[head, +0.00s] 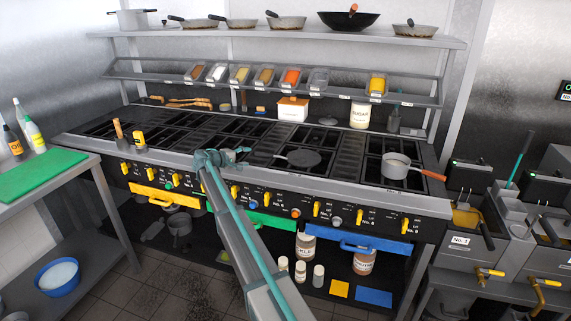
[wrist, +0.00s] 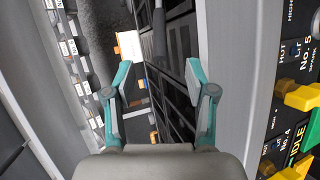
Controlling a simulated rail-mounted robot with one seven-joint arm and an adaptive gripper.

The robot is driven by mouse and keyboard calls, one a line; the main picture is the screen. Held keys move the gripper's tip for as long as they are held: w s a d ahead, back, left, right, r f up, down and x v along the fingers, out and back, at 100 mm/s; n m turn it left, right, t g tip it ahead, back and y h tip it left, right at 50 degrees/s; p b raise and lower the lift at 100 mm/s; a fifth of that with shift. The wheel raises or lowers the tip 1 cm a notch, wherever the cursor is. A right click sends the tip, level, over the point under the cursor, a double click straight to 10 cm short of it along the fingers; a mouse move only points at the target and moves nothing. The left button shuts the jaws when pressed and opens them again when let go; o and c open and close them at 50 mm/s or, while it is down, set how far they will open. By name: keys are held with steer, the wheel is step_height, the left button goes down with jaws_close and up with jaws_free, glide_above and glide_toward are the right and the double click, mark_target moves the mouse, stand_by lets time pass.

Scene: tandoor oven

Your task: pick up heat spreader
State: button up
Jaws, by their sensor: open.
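A flat dark round disc (head: 304,158) with a short handle lies on the middle burners of the range in the head view. It looks like the heat spreader, though I cannot be sure of its name. My gripper (head: 240,152) is over the range's front half, left of the disc and apart from it. In the wrist view my gripper (wrist: 157,78) is open, with nothing between its fingers. A dark rod (wrist: 159,32) at the top of that view, beyond the fingertips, may be the disc's handle; the rest of it is out of frame.
A saucepan (head: 397,166) with an orange handle stands on the right burners. A smaller dark disc (head: 328,121) lies at the back near a white box with an orange top (head: 293,109). Knobs (head: 316,209) line the front.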

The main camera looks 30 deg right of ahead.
mark_target(262, 155)
steer(key=shift+w+d, duration=0.1)
steer(key=shift+d, duration=0.2)
steer(key=p+x, duration=0.2)
steer(key=x, duration=0.4)
steer(key=shift+r, duration=0.1)
steer(key=p+x, duration=0.2)
steer(key=x, duration=0.1)
steer(key=shift+d, duration=0.25)
steer(key=shift+d+f, duration=0.3)
steer(key=shift+d, duration=0.05)
steer(key=shift+c, duration=0.4)
jaws_close()
